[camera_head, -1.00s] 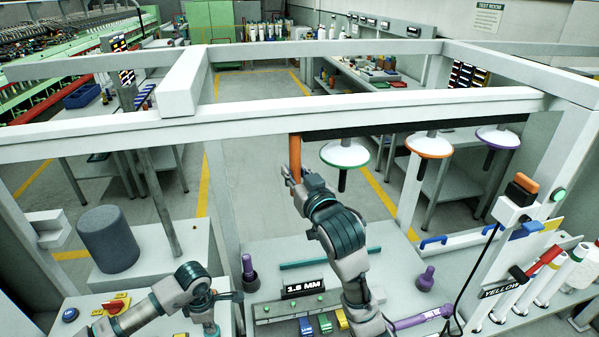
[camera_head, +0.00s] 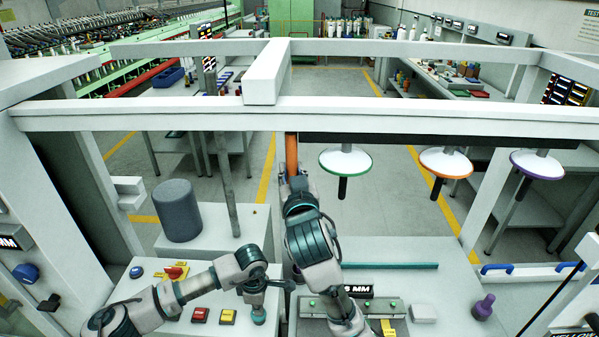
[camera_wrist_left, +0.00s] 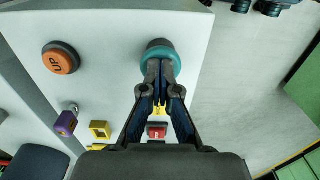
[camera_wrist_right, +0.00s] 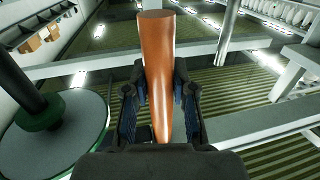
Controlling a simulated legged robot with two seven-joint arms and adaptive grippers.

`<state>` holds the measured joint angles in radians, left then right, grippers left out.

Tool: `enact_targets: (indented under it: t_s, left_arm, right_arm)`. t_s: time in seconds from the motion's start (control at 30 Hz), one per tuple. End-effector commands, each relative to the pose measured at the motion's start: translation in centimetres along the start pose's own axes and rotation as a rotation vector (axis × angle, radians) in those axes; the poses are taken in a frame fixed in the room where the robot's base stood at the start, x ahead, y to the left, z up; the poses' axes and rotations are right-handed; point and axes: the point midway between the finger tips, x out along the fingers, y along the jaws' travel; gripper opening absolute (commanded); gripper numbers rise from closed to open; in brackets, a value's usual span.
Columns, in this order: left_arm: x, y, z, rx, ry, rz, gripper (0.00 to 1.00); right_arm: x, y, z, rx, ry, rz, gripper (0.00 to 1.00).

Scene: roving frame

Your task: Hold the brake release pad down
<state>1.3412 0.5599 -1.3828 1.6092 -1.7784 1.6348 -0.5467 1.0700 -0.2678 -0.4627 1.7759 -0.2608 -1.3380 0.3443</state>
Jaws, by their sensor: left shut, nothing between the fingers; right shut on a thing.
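A round teal pad (camera_head: 259,317), which looks like the brake release pad, sits at the front of the light grey console. It also shows in the left wrist view (camera_wrist_left: 158,55). My left gripper (camera_head: 268,284) is shut and empty, with its fingertips at the pad's near edge in the wrist view. I cannot tell whether they touch it or how far down the pad is. My right gripper (camera_head: 292,180) is shut on an upright orange handle (camera_head: 291,150) hanging from the dark rail; the handle also fills the middle of the right wrist view (camera_wrist_right: 157,60).
A red knob on yellow (camera_head: 176,272), a red button (camera_head: 200,315) and a yellow button (camera_head: 228,316) lie left of the pad. A grey cylinder (camera_head: 180,212) stands behind. A green-rimmed disc (camera_head: 345,162) hangs right of the handle. A white frame beam (camera_head: 220,117) crosses ahead.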

Motion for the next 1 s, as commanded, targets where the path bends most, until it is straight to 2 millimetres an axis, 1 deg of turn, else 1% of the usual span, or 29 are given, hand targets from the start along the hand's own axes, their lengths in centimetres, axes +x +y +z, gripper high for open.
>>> enact_targets:
  t_s: [0.03, 0.2, 0.23, 0.27, 0.3, 0.33, 0.57, 0.67, 0.77, 0.87, 1.0]
  left_arm:
    - [0.1, -0.1, 0.0, 0.001, -0.002, -0.002, 0.00]
    - [0.1, -0.1, 0.0, 0.001, -0.002, -0.002, 0.00]
    - [0.1, -0.1, 0.0, 0.001, -0.002, -0.002, 0.00]
    - [0.1, -0.1, 0.0, 0.002, -0.002, -0.002, 0.00]
    - [0.1, -0.1, 0.0, 0.001, -0.002, -0.002, 0.00]
    - [0.1, -0.1, 0.0, 0.001, -0.002, -0.002, 0.00]
    - [0.1, -0.1, -0.1, 0.000, 0.000, -0.002, 0.00]
    - [0.1, -0.1, -0.1, 0.000, 0.000, -0.002, 0.00]
    - [0.1, -0.1, 0.0, 0.000, 0.001, -0.002, 0.00]
    - [0.2, -0.1, 0.0, 0.000, 0.000, -0.002, 0.00]
    - [0.2, -0.1, 0.0, 0.000, 0.000, -0.002, 0.00]
  right_arm:
    - [0.0, -0.2, 0.0, 0.001, 0.000, -0.005, 0.00]
    - [0.0, -0.2, 0.0, 0.001, 0.000, -0.004, 0.00]
    - [0.0, -0.2, 0.0, 0.001, 0.000, -0.004, 0.33]
    - [0.0, -0.2, 0.0, 0.001, 0.000, -0.004, 0.40]
    - [-0.1, -0.2, 0.0, 0.001, 0.000, -0.004, 0.50]
    - [-0.1, -0.2, 0.0, 0.001, 0.000, -0.004, 0.52]
    - [-0.1, -0.1, 0.0, 0.001, 0.000, -0.002, 0.52]
    - [-0.4, -0.1, 0.0, 0.001, 0.001, -0.002, 0.52]
    - [-1.5, -0.1, 0.0, 0.001, 0.001, -0.003, 0.52]
    - [-3.5, -0.1, 0.0, 0.004, 0.002, -0.003, 0.52]
    - [-6.8, -0.2, 0.1, 0.003, 0.003, -0.005, 0.52]
